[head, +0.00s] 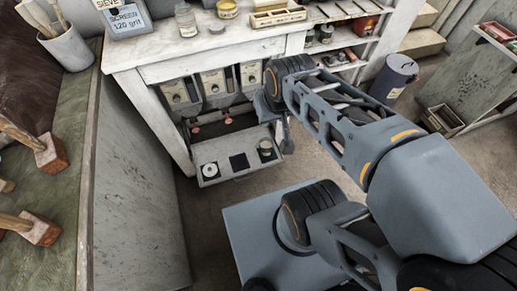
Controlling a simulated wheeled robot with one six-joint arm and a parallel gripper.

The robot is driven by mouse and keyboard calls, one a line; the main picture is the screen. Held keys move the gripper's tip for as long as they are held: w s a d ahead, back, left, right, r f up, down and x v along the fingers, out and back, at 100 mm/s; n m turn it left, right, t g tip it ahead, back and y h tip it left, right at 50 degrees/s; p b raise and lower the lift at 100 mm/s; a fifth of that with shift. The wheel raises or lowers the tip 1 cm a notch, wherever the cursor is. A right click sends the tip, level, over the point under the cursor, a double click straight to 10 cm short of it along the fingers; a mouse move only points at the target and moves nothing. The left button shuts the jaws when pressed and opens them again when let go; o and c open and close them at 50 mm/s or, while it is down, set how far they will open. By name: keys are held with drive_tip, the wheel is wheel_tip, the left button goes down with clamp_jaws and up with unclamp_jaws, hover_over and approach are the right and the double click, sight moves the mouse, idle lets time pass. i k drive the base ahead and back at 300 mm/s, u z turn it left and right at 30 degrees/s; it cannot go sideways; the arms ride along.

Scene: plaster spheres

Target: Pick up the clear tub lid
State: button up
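I cannot make out a clear tub lid for certain. A pale round disc (209,170) lies at the left of a low grey tray (226,178) under the white bench. A dark square (239,162) lies in the tray's middle, and a small jar (266,149) stands at its right. My gripper (287,141) hangs from the wrist just right of the tray, near the jar. Its fingers are small and partly hidden by the wrist, so their opening does not show.
The white bench (140,55) carries jars, a wooden box (277,17) and a sieve sign (125,19). Dispensers (215,82) hang beneath it, above the tray. A table with wooden mallets (42,231) stands left. A grey bin (393,78) stands right. Floor left of my base is bare.

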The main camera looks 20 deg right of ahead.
sight(210, 170)
drive_tip(key=u, duration=0.75)
drive_tip(key=i, duration=0.5)
